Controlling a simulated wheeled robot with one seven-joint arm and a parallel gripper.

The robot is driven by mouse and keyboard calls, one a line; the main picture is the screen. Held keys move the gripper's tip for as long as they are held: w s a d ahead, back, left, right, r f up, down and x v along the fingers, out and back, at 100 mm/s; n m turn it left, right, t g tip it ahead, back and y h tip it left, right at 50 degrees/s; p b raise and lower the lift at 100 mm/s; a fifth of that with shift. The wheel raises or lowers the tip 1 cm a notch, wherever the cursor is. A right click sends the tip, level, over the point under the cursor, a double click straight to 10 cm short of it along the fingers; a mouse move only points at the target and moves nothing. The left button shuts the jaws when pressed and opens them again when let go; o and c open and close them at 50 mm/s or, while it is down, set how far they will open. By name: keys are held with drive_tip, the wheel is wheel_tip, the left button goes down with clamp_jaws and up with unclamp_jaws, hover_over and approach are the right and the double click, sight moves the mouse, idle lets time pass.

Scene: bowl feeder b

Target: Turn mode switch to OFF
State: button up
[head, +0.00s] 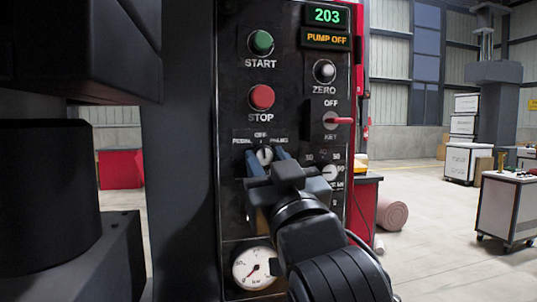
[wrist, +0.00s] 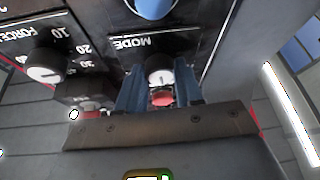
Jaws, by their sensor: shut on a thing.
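The mode switch (head: 264,155) is a small knob with a pale face on the black control panel (head: 235,100). OFF is printed above it, with a label to each side. It also shows in the wrist view (wrist: 158,74) beside the word MODE, with a red piece in front of it. My gripper (head: 266,160) reaches the panel from below right, its blue fingers on either side of the knob. In the wrist view my gripper (wrist: 160,92) is shut on the knob. The fingers hide its sides, and I cannot tell exactly where its pointer stands.
The force knob (head: 330,173) is close to the right of my gripper. Above it is a red-handled key switch (head: 338,121). The green START (head: 261,42) and red STOP (head: 262,96) buttons sit higher. A gauge (head: 254,268) is below. The display reads PUMP OFF (head: 326,39).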

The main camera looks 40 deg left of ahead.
drive_tip(key=shift+s+m+t+p, duration=0.1)
drive_tip(key=shift+m+t+p, duration=0.25)
drive_tip(key=shift+m, duration=0.55)
drive_tip(key=shift+h, duration=0.3)
drive_tip(key=o, duration=1)
drive_tip(key=shift+o, duration=0.2)
drive_tip(key=b+v, duration=0.1)
drive_tip(key=v, duration=0.6)
drive_tip(key=shift+s+d+f, duration=0.2)
drive_tip(key=shift+d, duration=0.05)
drive_tip(key=shift+d, duration=0.1)
